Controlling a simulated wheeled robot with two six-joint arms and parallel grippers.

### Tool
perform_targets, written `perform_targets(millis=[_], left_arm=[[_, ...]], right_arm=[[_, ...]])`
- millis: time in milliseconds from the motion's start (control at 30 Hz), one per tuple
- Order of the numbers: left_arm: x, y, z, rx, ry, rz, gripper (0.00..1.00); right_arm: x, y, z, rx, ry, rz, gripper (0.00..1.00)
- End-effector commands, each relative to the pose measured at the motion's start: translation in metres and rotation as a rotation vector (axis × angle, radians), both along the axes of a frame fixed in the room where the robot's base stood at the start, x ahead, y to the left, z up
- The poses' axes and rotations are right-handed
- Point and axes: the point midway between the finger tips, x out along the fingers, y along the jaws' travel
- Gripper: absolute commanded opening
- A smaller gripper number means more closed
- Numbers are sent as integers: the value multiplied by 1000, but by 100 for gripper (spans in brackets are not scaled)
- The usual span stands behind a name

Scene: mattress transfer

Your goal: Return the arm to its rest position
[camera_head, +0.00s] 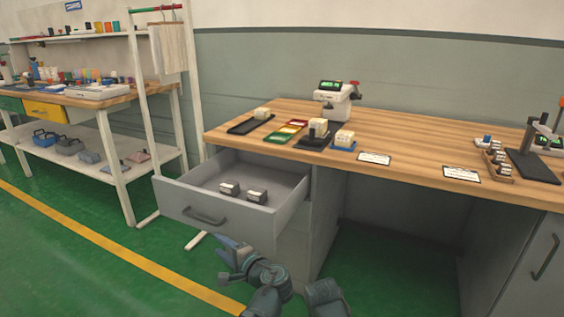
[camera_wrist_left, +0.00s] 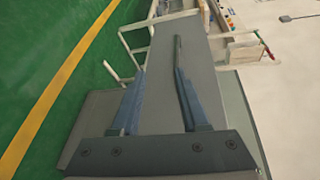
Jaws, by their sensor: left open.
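My left gripper (camera_head: 226,250) is open and empty, low in front of the pulled-out grey drawer (camera_head: 232,221). It is below the drawer's dark handle (camera_head: 204,216) and looks apart from it. In the left wrist view the two blue-grey fingers of my left gripper (camera_wrist_left: 160,75) are spread, with nothing held between them. A grey panel, seemingly the drawer front (camera_wrist_left: 160,110), lies beyond them. A thin dark bar, likely the handle (camera_wrist_left: 178,52), shows near the right fingertip. My right gripper is not in view.
Two small dark-and-white blocks (camera_head: 242,191) lie in the drawer. The wooden workbench (camera_head: 415,132) carries trays, boxes and a white scale (camera_head: 334,99). A white-framed shelf table (camera_head: 122,168) stands at left. Green floor (camera_head: 75,265) is clear in front of the drawer.

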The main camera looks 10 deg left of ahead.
Motion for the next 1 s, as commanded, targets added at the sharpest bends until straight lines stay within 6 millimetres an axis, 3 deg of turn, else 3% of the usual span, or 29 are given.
perform_targets(millis=[167, 300, 500, 733, 800, 1000], left_arm=[[-34, -18, -66, -353, 101, 123, 45], [-71, -53, -117, -643, 227, 234, 45], [-119, -107, -156, -927, 407, 351, 45], [-165, -163, -169, -1152, 603, 447, 45], [-166, -164, -148, -1157, 607, 449, 45], [-165, -164, -107, -1157, 604, 450, 45]], right_arm=[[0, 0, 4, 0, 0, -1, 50], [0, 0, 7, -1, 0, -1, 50], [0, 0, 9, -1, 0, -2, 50], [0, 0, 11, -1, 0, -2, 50], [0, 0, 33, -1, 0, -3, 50], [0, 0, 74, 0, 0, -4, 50]])
